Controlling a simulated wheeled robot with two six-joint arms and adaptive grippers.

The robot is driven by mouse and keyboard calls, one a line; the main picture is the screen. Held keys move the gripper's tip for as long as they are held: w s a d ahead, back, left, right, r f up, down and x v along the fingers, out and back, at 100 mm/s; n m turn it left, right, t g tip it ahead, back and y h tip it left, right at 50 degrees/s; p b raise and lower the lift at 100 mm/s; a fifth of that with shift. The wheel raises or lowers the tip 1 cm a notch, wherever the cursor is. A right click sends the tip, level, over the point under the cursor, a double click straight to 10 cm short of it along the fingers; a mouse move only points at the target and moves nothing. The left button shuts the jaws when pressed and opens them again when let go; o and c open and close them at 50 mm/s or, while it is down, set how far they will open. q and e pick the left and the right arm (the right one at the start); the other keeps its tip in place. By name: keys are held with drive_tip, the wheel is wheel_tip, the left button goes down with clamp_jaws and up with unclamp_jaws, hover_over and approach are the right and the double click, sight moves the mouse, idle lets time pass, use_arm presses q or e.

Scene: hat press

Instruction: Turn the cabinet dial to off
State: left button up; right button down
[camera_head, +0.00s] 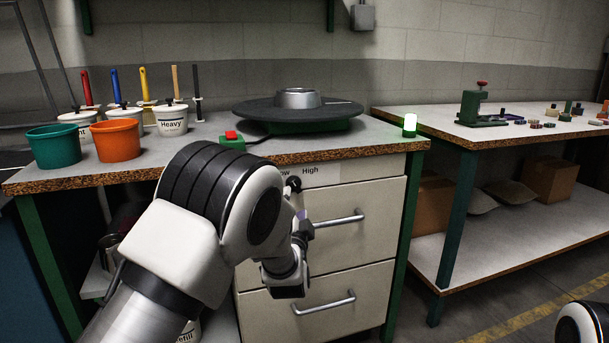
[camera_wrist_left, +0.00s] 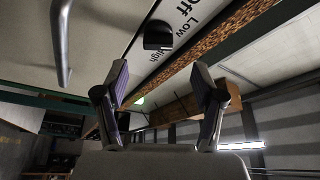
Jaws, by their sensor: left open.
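The cabinet dial (camera_head: 294,183) is a small black knob on the white panel just under the tabletop, partly hidden by my left arm in the head view. "Low" and "High" labels show beside it. In the left wrist view the dial (camera_wrist_left: 158,36) sits by the labels Off, Low and High; I cannot tell its setting. My left gripper (camera_head: 303,222) is in front of the cabinet, just below the dial. In the wrist view my left gripper (camera_wrist_left: 160,82) has its two fingers apart and empty, with the dial beyond the gap, not between the pads. My right gripper is out of view.
Drawer handles (camera_head: 338,218) stick out below the dial. The worktop's chipboard edge (camera_head: 350,151) overhangs it. A second table stands right.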

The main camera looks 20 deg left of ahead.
sight(296, 188)
use_arm(q)
drive_tip(key=b+x, duration=0.1)
drive_tip(key=x, duration=0.2)
drive_tip(key=b+x, duration=0.1)
drive_tip(key=x, duration=0.2)
drive_tip(key=shift+w+f, duration=0.15)
drive_tip(key=shift+w, duration=0.25)
drive_tip(key=shift+w+a, duration=0.1)
drive_tip(key=shift+w, duration=0.35)
drive_tip(key=shift+r, duration=0.25)
drive_tip(key=shift+c, duration=0.4)
drive_tip(key=c, duration=1.1)
